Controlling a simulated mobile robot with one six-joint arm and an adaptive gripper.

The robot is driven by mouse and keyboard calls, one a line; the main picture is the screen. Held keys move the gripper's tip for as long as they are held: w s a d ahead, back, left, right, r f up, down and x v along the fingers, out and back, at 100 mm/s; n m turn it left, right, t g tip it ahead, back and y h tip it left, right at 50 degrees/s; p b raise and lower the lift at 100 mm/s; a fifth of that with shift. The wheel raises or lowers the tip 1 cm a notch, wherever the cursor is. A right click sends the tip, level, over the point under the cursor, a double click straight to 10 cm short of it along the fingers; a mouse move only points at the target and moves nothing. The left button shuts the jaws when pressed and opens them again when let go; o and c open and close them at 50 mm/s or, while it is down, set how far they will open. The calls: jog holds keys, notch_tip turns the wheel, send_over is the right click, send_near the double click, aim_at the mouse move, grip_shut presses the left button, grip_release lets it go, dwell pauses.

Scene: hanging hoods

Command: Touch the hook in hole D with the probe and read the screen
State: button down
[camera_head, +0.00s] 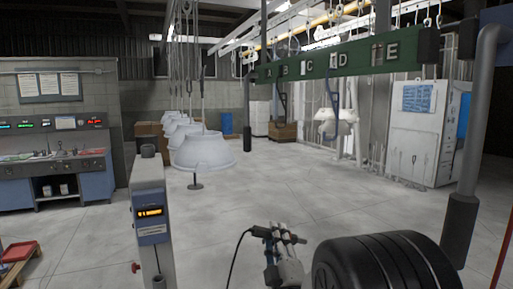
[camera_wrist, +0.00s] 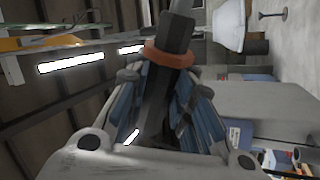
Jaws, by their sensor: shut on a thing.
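A green beam (camera_head: 350,59) with the letters A to E and small holes hangs at the upper right. The letter D (camera_head: 348,58) is readable, but I cannot make out a hook in its hole. A blue hook (camera_head: 332,100) hangs below the beam, left of D. My gripper (camera_head: 285,236) is low in front, well below the beam, with a black cable running from it to the left. In the wrist view it is shut on the probe (camera_wrist: 170,75), dark with an orange ring (camera_wrist: 169,56). A grey post carries a small screen with orange lettering (camera_head: 150,212), too small to read.
White hoods (camera_head: 203,150) hang in a row at the left of centre. A grey pipe frame (camera_head: 470,150) stands at the right. The middle floor is clear.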

jog(key=s+a+r+y+p, duration=0.15)
jog(key=r+p, duration=0.25)
jog(key=r, duration=1)
jog(key=s+a+r+n+p, duration=0.1)
jog(key=s+a+r+p, duration=0.15)
jog(key=r, duration=1.15)
jog(key=s+a+r+y+p, duration=0.15)
jog(key=r+p, duration=0.35)
jog(key=r, duration=0.9)
jog(key=w+d+f+p, duration=0.1)
jog(key=d+f+p, duration=0.1)
jog(key=d+f, duration=0.2)
jog(key=d, duration=0.3)
jog(key=shift+w+d+h, duration=0.3)
jog(key=shift+w+h, duration=0.1)
jog(key=shift+w+d+f+b, duration=0.15)
jog(key=shift+d+f+b, duration=0.05)
jog(key=shift+d+b, duration=0.25)
jog(key=shift+w+d+f+b, duration=0.1)
jog(key=shift+d+f+b, duration=0.15)
jog(key=shift+d, duration=0.25)
jog(key=shift+r, duration=0.1)
jog(key=s+a+r+b, duration=0.2)
jog(key=a+r+b, duration=0.1)
jog(key=a, duration=0.5)
jog(key=shift+s+r, duration=0.2)
jog(key=shift+r, duration=0.05)
